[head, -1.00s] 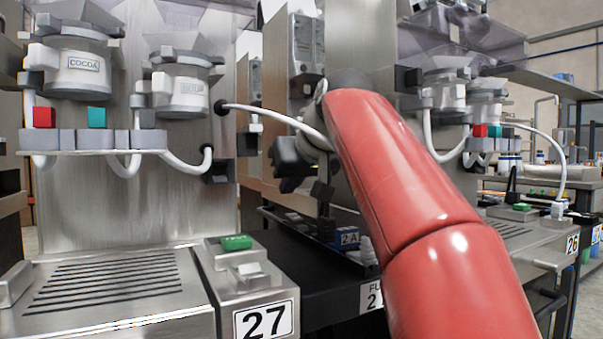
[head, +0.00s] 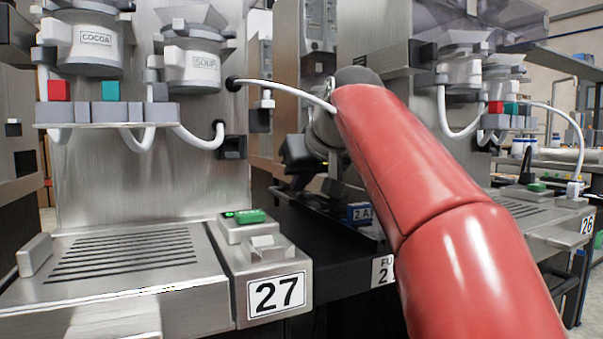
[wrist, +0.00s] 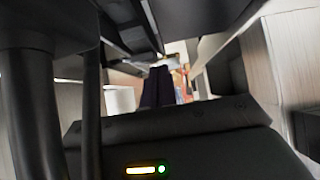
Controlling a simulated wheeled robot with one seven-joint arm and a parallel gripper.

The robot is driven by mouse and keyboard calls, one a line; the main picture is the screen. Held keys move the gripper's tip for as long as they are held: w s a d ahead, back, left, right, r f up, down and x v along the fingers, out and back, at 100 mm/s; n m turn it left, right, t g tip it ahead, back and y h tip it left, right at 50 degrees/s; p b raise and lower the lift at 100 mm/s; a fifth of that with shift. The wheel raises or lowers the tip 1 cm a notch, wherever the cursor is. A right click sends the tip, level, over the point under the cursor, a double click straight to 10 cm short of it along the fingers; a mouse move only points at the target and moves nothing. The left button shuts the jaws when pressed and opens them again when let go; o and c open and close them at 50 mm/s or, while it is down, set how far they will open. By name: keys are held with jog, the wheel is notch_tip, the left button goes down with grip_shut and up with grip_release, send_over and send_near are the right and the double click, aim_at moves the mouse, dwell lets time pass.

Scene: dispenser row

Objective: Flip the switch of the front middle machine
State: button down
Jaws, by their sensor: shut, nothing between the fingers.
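A steel dispenser numbered 27 (head: 277,293) stands at the left in the head view. A green switch (head: 250,216) sits on top of its right-hand box, with a small lit green spot beside it. A second dispenser, numbered 26 (head: 587,224), stands at the right with its own green switch (head: 537,187). I cannot tell which is the front middle machine. My gripper (head: 298,152) is beyond the end of my red arm, behind and to the right of machine 27's switch, and apart from it. The wrist view shows its dark fingers (wrist: 156,86) together and empty.
A dark counter (head: 320,250) with a blue-labelled bin (head: 361,213) lies between the machines. A white hose (head: 285,92) runs from machine 27 towards my arm. Cups labelled cocoa (head: 95,40) and soup (head: 193,62) hang above machine 27's drip grate (head: 120,252).

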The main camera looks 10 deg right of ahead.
jog(key=shift+f, duration=0.1)
jog(key=shift+s+d+f+b, duration=0.15)
jog(key=shift+s+b, duration=0.2)
jog(key=shift+s, duration=0.45)
jog(key=shift+r+p, duration=0.45)
jog(key=shift+p, duration=0.1)
jog(key=r+p, duration=0.4)
jog(key=shift+s, duration=0.25)
jog(key=p+v, duration=0.1)
jog(key=v, duration=0.8)
jog(key=shift+s+d+f, duration=0.15)
jog(key=shift+s+f, duration=0.05)
jog(key=shift+s, duration=0.4)
